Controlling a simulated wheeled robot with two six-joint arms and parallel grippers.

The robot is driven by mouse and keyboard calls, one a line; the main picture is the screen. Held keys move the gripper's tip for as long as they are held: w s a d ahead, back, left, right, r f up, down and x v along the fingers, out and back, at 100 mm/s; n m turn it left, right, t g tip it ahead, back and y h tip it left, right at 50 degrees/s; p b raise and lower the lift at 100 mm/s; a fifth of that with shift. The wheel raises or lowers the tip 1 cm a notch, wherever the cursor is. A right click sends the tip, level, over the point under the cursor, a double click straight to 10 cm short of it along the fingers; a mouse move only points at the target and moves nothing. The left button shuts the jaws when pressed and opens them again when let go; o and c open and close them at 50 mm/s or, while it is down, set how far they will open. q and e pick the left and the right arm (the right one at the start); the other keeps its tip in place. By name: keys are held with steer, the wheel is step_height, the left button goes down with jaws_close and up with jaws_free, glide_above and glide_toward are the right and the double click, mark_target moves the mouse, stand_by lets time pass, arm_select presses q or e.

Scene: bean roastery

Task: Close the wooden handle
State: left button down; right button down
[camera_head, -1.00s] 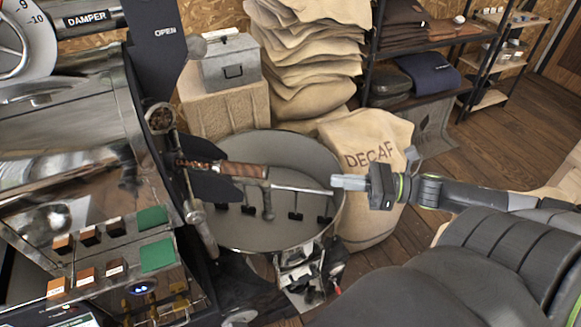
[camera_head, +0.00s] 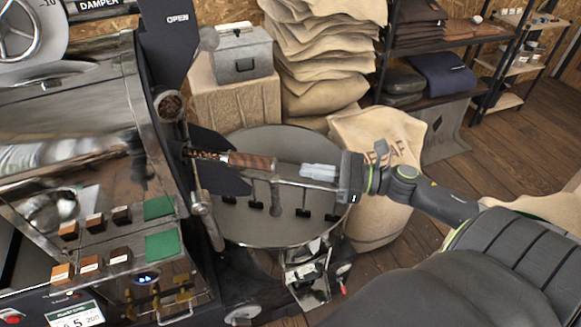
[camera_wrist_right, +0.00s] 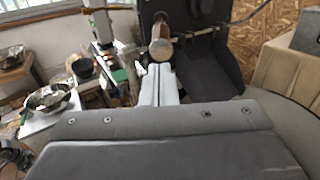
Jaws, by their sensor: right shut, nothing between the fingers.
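The wooden handle (camera_head: 250,161) sticks out from the roaster's front, above the round cooling tray (camera_head: 300,236). A stretch with dark beans (camera_head: 206,155) shows between it and the roaster. In the right wrist view the round wooden end of the handle (camera_wrist_right: 162,50) faces me, just beyond the fingertips. My right gripper (camera_head: 305,170) is shut and empty. Its fingers point left at the handle's end, with a small gap in the head view; I cannot tell their exact distance in depth. The shut fingers also show in the right wrist view (camera_wrist_right: 158,84). My left gripper is out of view.
The roaster front (camera_head: 90,150) fills the left side, with a metal lever (camera_head: 201,205) beside the handle. A decaf sack (camera_head: 375,215) stands behind my right gripper. A metal box (camera_head: 242,55), stacked sacks (camera_head: 325,60) and shelves (camera_head: 440,45) stand farther back.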

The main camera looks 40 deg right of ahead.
mark_target(244, 160)
steer(key=shift+p+x, duration=0.9)
steer(key=shift+x, duration=1.05)
steer(key=shift+w+a+p, duration=0.3)
steer(key=shift+w+a, duration=0.1)
steer(key=shift+w, duration=0.1)
steer(key=x, duration=1)
steer(key=shift+w+a+b, duration=0.2)
steer(key=shift+w+b, duration=0.1)
steer(key=shift+b, duration=0.05)
steer(key=shift+s, duration=0.1)
steer(key=shift+d, duration=0.1)
